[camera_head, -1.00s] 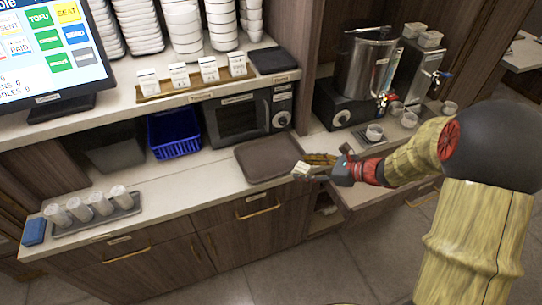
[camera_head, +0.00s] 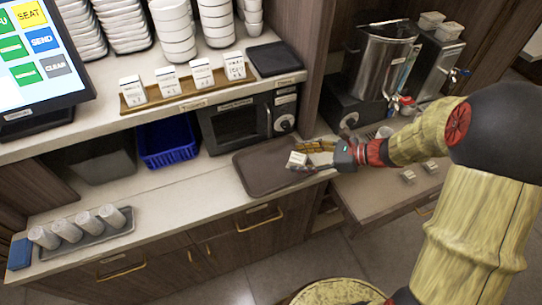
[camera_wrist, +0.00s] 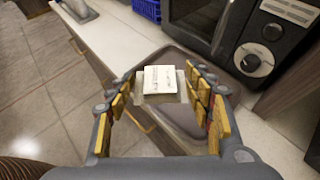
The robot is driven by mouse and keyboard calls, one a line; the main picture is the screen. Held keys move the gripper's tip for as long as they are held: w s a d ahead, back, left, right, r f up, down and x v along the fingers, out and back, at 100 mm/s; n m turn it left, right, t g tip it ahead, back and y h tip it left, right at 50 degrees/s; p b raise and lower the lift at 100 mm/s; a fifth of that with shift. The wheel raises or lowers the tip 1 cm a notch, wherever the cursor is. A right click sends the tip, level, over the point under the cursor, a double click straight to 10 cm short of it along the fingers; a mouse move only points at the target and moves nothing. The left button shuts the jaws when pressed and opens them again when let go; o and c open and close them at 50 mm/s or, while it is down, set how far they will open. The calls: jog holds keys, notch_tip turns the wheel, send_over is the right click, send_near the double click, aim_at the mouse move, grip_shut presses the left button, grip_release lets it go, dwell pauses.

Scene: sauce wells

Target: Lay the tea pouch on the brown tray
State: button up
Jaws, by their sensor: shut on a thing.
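The tea pouch (camera_head: 297,159) is a small white packet with dark print. My gripper (camera_head: 311,158) is shut on it, and the pouch shows between the fingertips in the wrist view (camera_wrist: 160,80). The brown tray (camera_head: 252,176) is a dark, rounded, empty-looking tray on the lower counter, in front of the microwave. In the head view the pouch overlaps the tray's right part. In the wrist view the tray (camera_wrist: 178,117) lies below and beyond the pouch; the pouch appears held above it, though the exact height is hard to tell.
A black microwave (camera_head: 241,124) and a blue basket (camera_head: 166,142) stand behind the tray. A grey tray with several cups (camera_head: 87,237) is at the left. Several white packets stand on a wooden tray (camera_head: 188,91) on the shelf above. A metal urn (camera_head: 380,62) stands right.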

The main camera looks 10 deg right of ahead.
jog(key=w+r+b+x, duration=0.1)
jog(key=b+x, duration=0.1)
jog(key=x, duration=0.8)
jog(key=b, duration=0.2)
send_over(262, 173)
jog(key=f, duration=0.5)
jog(key=shift+s+d, duration=0.2)
jog(key=shift+d, duration=0.15)
jog(key=shift+a+f, duration=0.15)
jog(key=shift+f, duration=0.1)
jog(key=shift+w+a+f+b, duration=0.1)
jog(key=shift+f+b, duration=0.25)
jog(key=shift+f, duration=0.55)
jog(key=shift+w+a+f+b, duration=0.1)
jog(key=shift+f+b, duration=0.25)
jog(key=shift+f, duration=0.5)
jog(key=shift+f, duration=0.2)
jog(key=o, duration=1.1)
jog(key=shift+r, duration=0.1)
